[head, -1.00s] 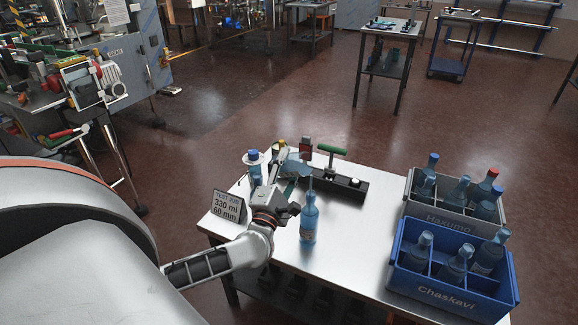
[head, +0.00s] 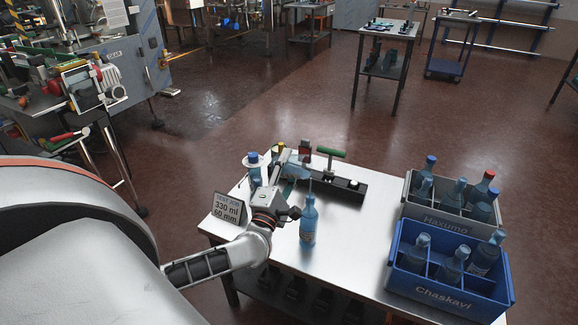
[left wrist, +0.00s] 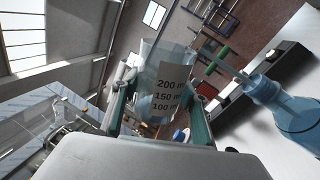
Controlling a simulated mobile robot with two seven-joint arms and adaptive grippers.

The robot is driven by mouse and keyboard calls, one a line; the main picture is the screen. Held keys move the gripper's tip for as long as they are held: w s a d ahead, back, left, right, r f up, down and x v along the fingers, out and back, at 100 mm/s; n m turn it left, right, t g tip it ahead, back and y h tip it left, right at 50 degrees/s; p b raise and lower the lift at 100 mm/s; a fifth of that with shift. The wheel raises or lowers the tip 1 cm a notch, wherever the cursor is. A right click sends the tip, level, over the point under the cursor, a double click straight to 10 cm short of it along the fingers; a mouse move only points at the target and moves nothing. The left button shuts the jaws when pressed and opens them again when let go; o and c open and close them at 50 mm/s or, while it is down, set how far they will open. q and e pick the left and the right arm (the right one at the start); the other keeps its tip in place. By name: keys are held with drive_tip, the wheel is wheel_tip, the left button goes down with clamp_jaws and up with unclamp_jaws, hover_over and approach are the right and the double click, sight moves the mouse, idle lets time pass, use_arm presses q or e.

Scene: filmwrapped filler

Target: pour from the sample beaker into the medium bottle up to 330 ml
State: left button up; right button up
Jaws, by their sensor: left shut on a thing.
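The sample beaker (left wrist: 166,78) is clear, with a label reading 200, 150 and 100 ml. My left gripper (left wrist: 160,108) is shut on it, one green finger on each side. In the head view, the beaker (head: 296,171) looks tilted, held above the table and just behind the medium bottle. The medium bottle (head: 308,225) is blue, pale-labelled and upright on the table in front of the gripper. The liquid level in either is too small to read. My right gripper is out of view.
A sign (head: 229,210) reads 330 ml, 60 mm. A black fixture with a green handle (head: 331,152) stands behind the bottle. A blue-capped bottle (head: 254,165) stands at the back left. Grey (head: 447,222) and blue (head: 440,288) crates of bottles fill the table's right side.

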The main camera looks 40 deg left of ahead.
use_arm(q)
drive_tip(key=shift+f+n, duration=0.2)
drive_tip(key=shift+n, duration=0.1)
drive_tip(key=shift+w+d+f+n+g+y+b, duration=0.15)
drive_tip(key=shift+f+n+g+y+b, duration=0.55)
drive_tip(key=shift+n, duration=1.35)
drive_tip(key=shift+s+d+f+n+g+y+b, duration=0.15)
drive_tip(key=shift+d+f+n+g+b, duration=0.25)
drive_tip(key=shift+f+n+b, duration=1.1)
drive_tip(key=shift+w+d+f+n+g+y+b, duration=0.15)
drive_tip(key=shift+f+n+g+y, duration=0.45)
drive_tip(key=shift+n, duration=1.95)
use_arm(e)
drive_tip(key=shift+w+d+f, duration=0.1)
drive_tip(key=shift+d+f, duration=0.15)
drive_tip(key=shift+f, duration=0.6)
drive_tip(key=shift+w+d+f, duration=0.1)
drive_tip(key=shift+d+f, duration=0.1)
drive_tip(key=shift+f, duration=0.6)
use_arm(q)
drive_tip(key=shift+r, duration=0.25)
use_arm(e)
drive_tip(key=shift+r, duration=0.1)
